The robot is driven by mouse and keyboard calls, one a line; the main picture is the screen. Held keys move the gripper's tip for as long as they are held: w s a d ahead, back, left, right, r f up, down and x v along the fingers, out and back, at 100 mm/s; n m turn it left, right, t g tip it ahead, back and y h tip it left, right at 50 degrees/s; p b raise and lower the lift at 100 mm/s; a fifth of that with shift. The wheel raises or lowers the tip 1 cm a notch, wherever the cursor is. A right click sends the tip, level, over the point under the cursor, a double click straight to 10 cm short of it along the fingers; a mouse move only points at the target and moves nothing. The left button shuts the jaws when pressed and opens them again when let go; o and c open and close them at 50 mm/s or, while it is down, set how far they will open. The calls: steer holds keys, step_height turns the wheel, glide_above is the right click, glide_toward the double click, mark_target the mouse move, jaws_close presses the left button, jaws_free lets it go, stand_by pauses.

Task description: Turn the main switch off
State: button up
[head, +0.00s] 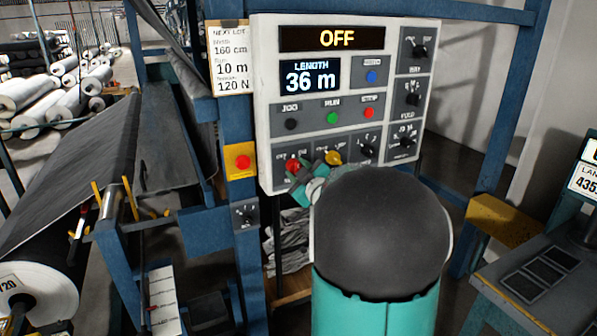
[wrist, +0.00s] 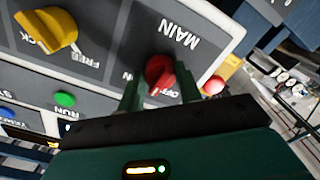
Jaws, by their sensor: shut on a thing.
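The main switch is a red knob (head: 292,165) at the lower left of the white control panel (head: 262,110). In the wrist view, which shows the panel tilted and inverted, the red knob (wrist: 158,72) stands beside the word MAIN. My gripper (wrist: 160,88) has a dark green finger on each side of the knob and is shut on it. In the head view my gripper (head: 308,178) reaches the panel's lower left, and my arm hides part of the lower row. The display (head: 331,38) at the panel's top reads OFF.
A yellow knob (head: 333,157) sits right of the main switch. Green (head: 333,118) and red (head: 369,112) buttons are above. A red button on a yellow plate (head: 241,173) is on the blue post to the left. A fabric roll (head: 40,290) lies at lower left.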

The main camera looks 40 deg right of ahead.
steer(key=shift+r+n, duration=0.1)
steer(key=shift+n, duration=4.9)
steer(key=o, duration=1)
steer(key=v, duration=1.3)
steer(key=shift+s+a, duration=0.1)
steer(key=shift+s, duration=0.3)
